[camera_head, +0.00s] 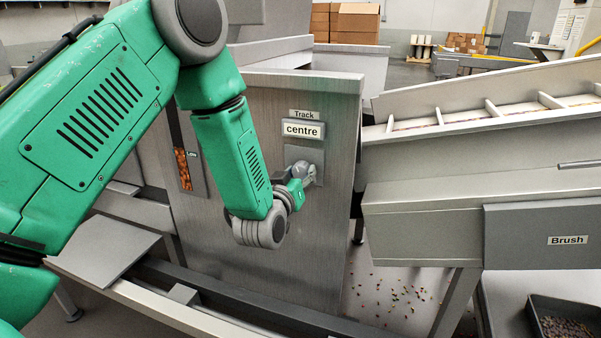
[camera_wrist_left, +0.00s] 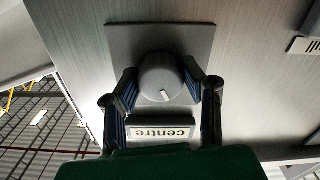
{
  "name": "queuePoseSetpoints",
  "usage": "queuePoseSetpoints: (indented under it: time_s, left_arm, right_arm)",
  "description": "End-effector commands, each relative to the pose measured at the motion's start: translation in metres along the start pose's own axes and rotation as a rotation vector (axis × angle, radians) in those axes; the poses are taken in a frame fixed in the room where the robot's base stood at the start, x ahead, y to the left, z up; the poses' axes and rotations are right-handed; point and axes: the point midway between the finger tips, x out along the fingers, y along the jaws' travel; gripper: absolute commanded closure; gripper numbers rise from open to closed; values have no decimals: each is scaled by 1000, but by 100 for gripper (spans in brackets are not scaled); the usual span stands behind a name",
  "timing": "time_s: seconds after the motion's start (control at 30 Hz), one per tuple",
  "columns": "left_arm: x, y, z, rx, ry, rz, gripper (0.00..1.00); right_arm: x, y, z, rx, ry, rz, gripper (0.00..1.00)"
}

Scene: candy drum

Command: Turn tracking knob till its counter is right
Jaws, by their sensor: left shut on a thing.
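The tracking knob is a round grey knob (camera_wrist_left: 161,78) with a white pointer mark, on a square grey plate (camera_wrist_left: 130,38) on the metal panel. My left gripper (camera_wrist_left: 163,88) has a finger on each side of the knob and is shut on it. In the head view the left gripper (camera_head: 303,178) reaches the plate under the "Track" label (camera_head: 305,114) and mostly hides the knob. The display (camera_head: 303,130) below that label reads "centre". It shows upside down in the wrist view (camera_wrist_left: 162,133). My right gripper is not in view.
A window marked "LOW" (camera_head: 184,168) with orange candy sits left of my forearm. A slatted conveyor (camera_head: 480,115) and a "Brush" housing (camera_head: 540,235) stand at the right. Candies (camera_head: 395,297) lie scattered on the floor, and a dark tray (camera_head: 535,308) holds more.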

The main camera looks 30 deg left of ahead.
Motion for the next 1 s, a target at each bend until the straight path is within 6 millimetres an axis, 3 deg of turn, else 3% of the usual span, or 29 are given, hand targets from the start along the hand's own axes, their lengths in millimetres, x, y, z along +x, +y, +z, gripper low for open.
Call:
queuePoseSetpoints:
  time_s: [0.03,0.3,0.33,0.37,0.4,0.77,1.0]
  left_arm:
    - [-3,-1,7,3,-20,-2,93]
    - [-3,-1,8,2,-20,-1,93]
    - [-3,-1,8,2,-20,-1,57]
    - [-3,-1,7,2,-19,-1,47]
    - [-3,-1,7,2,-18,-1,44]
    - [-6,0,2,0,-8,0,44]
    - [-46,0,4,0,-13,1,44]
  right_arm:
    - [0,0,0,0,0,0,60]
    - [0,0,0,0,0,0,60]
    - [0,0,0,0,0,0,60]
    - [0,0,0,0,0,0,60]
    - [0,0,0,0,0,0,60]
    - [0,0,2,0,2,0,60]
    - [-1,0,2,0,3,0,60]
